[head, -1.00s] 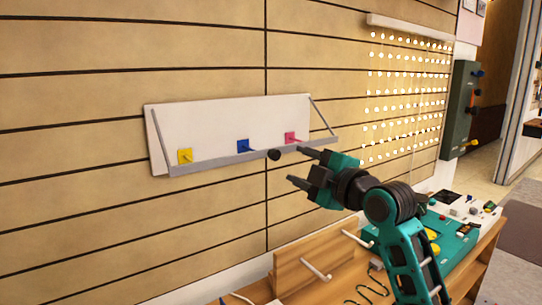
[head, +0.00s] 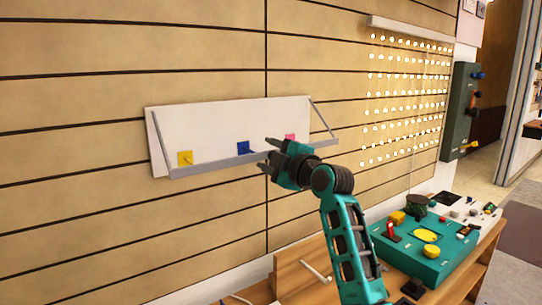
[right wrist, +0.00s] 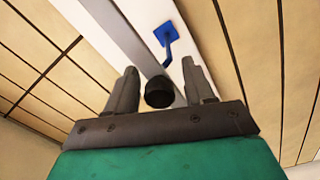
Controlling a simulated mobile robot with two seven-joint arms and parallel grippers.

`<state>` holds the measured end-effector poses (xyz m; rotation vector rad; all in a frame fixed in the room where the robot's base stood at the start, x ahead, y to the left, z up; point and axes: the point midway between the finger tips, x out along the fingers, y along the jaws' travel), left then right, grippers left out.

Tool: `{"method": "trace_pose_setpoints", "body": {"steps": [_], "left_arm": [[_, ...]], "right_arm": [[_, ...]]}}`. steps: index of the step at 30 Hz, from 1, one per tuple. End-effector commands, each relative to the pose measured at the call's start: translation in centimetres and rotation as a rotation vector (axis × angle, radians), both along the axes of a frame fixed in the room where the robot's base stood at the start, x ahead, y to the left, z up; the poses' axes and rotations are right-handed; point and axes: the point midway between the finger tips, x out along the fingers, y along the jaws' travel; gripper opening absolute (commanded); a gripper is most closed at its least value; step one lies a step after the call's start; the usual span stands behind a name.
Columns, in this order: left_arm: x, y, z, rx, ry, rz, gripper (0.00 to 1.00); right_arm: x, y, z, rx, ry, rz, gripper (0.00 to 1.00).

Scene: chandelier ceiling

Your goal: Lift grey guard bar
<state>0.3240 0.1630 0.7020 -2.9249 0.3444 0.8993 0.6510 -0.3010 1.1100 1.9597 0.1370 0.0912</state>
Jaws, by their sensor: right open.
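The grey guard bar (head: 212,165) runs along the lower front of a white wall panel (head: 215,120), with slanted side arms at both ends. It also shows in the right wrist view as a grey strip (right wrist: 122,35). My right gripper (head: 266,153) is open at the bar's middle. In the right wrist view a round black knob (right wrist: 159,92) lies between its two fingers, with gaps on both sides. The gripper hides this knob in the head view. My left gripper is not in view.
Behind the bar, yellow (head: 185,158), blue (head: 243,148) and pink (head: 290,138) pieces sit on the panel. A wooden bench (head: 300,280) below carries a teal box (head: 425,255). A string-light grid (head: 405,95) and a green wall box (head: 460,110) are to the right.

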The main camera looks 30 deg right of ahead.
Motion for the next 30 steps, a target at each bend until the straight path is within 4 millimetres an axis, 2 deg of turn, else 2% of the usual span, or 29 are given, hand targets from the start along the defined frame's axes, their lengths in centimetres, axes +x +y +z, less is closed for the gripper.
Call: {"method": "trace_pose_setpoints", "body": {"steps": [2, 19, 30], "left_arm": [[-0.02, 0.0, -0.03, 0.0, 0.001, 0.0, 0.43], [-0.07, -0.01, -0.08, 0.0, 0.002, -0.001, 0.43], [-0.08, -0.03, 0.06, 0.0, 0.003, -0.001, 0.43]], "right_arm": [[-0.01, -0.01, 0.01, 0.0, 0.0, 0.0, 0.53], [-0.04, -0.02, 0.01, 0.002, 0.0, 0.0, 0.0], [-0.05, -0.21, 0.13, 0.003, 0.005, 0.0, 0.0]]}}
